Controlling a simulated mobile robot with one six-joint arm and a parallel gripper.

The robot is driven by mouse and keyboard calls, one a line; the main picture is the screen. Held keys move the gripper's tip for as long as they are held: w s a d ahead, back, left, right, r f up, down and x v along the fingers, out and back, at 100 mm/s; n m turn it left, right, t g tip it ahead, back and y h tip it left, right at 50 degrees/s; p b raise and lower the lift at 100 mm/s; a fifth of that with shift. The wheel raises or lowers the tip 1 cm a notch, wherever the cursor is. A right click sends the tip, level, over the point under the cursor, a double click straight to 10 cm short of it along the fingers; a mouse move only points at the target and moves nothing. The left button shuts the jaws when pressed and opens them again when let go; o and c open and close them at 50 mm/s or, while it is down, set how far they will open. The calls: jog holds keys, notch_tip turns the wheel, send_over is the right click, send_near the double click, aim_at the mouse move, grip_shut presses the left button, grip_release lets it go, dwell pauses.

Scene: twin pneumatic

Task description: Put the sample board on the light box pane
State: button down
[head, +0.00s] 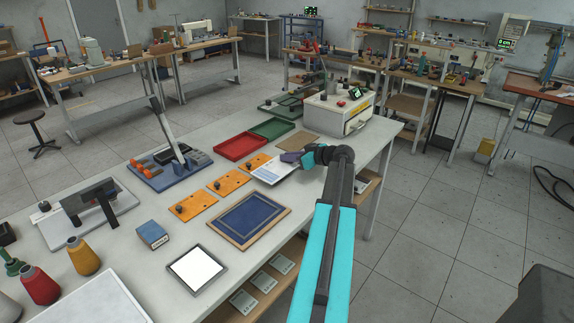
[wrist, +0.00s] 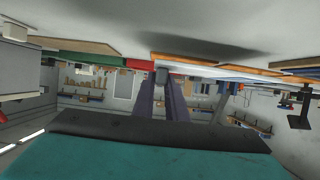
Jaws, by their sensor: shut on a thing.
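The sample board (head: 273,173) is a pale printed plate with a blue strip. It is held near its far end by my gripper (head: 291,157), whose dark purple fingers are shut on it. In the wrist view, the fingertips of my gripper (wrist: 163,82) close around a small grey block, and the board's thin pale edge (wrist: 235,72) runs off to the right. The board appears to be just above the table, with a dark shadow under it. The light box pane (head: 196,267) is a bright white square in a dark frame, at the table's near side, and is bare.
A blue mat with a tan border (head: 249,221) lies between the board and the light box. Orange plates with black knobs (head: 195,204) lie left of it. A blue box (head: 152,235) stands by the light box. Red tray (head: 240,146) and white machine (head: 338,110) are farther back.

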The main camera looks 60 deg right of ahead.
jog(key=shift+f+p, duration=0.5)
jog(key=shift+f, duration=0.9)
jog(key=shift+f, duration=0.15)
jog(key=c, duration=1.8)
grip_release()
jog(key=shift+o, duration=0.2)
jog(key=b+v, duration=0.3)
jog(key=v, duration=0.9)
jog(key=shift+r, duration=0.2)
jog(key=shift+o, duration=0.4)
